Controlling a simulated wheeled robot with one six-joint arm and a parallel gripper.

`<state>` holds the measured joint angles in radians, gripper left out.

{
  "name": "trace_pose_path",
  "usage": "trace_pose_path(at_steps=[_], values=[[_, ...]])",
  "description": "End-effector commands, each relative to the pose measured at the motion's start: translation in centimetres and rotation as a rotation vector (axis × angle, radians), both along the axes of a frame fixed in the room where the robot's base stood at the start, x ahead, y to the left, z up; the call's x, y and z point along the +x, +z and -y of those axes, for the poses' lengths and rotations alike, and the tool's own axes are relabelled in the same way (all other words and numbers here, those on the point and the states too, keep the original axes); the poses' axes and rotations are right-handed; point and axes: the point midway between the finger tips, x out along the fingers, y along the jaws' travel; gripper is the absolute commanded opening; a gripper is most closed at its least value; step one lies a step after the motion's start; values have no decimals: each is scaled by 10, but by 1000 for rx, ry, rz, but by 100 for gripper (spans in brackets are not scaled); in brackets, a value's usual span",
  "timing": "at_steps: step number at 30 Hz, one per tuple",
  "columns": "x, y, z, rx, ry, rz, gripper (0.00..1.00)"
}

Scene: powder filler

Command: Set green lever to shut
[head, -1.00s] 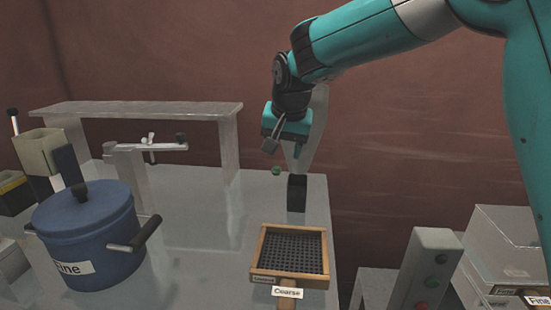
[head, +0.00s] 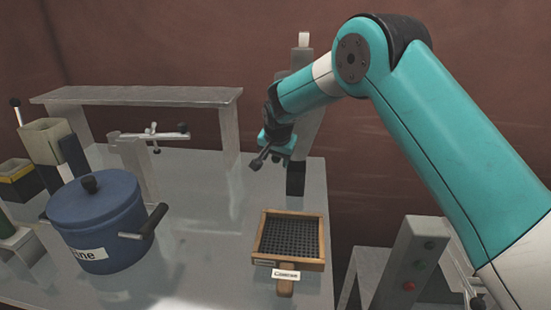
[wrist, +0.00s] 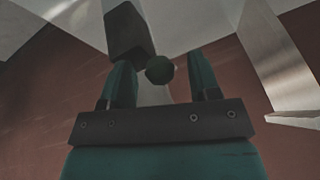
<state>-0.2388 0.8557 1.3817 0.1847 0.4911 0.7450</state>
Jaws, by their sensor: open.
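The green lever's round dark green knob (wrist: 160,69) shows in the wrist view, in the space between my finger tips. In the head view I cannot make it out; my gripper and wrist cover that spot. My gripper (head: 270,161) is open, beside the grey post (head: 302,142) with the black block (head: 296,180) at its foot. The wrist view shows my two fingers (wrist: 163,66) apart, one on each side of the knob. I cannot tell whether either finger touches it. The lever's shaft is hidden.
A blue pot (head: 105,232) labelled Fine stands at the left of the grey table (head: 195,255). A wooden sieve (head: 290,240) labelled Coarse lies in front of the post. A grey button box (head: 412,265) stands at the right. A raised shelf (head: 140,96) runs behind.

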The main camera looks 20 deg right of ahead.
Motion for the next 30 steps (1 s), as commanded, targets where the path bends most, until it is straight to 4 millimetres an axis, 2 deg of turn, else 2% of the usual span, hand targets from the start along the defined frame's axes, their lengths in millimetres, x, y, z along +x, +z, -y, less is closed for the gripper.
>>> trace_pose_path(at_steps=[7,17,20,25,30], values=[[12,-25,2,-1,0,-1,56],[14,-30,2,0,0,0,56],[13,-30,2,0,0,0,38],[13,-29,2,0,0,0,0],[13,-31,2,-1,1,3,0]])
